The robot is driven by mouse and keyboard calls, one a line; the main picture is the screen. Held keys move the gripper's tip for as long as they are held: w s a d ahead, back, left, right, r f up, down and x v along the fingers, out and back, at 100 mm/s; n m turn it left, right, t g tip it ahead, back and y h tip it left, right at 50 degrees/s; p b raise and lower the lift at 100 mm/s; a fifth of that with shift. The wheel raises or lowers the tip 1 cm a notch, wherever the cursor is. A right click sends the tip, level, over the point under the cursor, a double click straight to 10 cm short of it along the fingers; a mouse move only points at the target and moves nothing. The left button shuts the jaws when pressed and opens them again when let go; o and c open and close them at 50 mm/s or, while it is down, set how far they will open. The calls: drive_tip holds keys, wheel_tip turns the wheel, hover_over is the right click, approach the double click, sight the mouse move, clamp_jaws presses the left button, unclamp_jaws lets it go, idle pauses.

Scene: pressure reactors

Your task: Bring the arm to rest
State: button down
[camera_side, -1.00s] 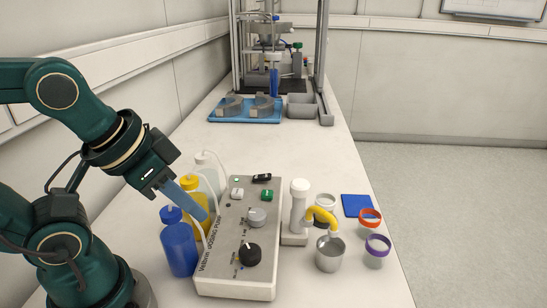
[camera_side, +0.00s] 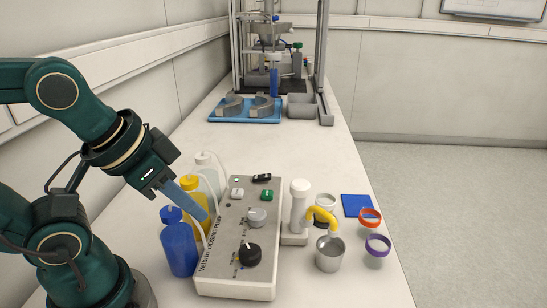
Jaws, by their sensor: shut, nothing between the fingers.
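My gripper (camera_side: 203,214) is at the left, pointing down and to the right, with its blue-grey fingers shut and empty. Its tips show in front of the yellow bottle and close to the left edge of the dosing pump (camera_side: 232,262). I cannot tell whether they touch anything. My arm is bent above the left side of the bench.
Blue (camera_side: 180,246), yellow (camera_side: 188,187) and white (camera_side: 205,165) bottles stand left of the pump. A steel cup (camera_side: 329,255) sits under a yellow spout (camera_side: 322,216). Orange-ringed (camera_side: 370,217) and purple-ringed (camera_side: 377,246) cups stand right. The middle bench (camera_side: 270,148) is clear.

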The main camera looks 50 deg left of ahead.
drive_tip(key=w+d+r+n+h, duration=0.3)
drive_tip(key=w+d+n, duration=0.1)
drive_tip(key=n, duration=0.1)
drive_tip(key=n+t+h, duration=0.2)
drive_tip(key=n+h, duration=0.1)
drive_tip(key=n, duration=1.1)
hover_over(262, 192)
drive_tip(key=f, duration=0.2)
drive_tip(key=shift+a+r, duration=0.1)
drive_tip(key=shift+f, duration=4.4)
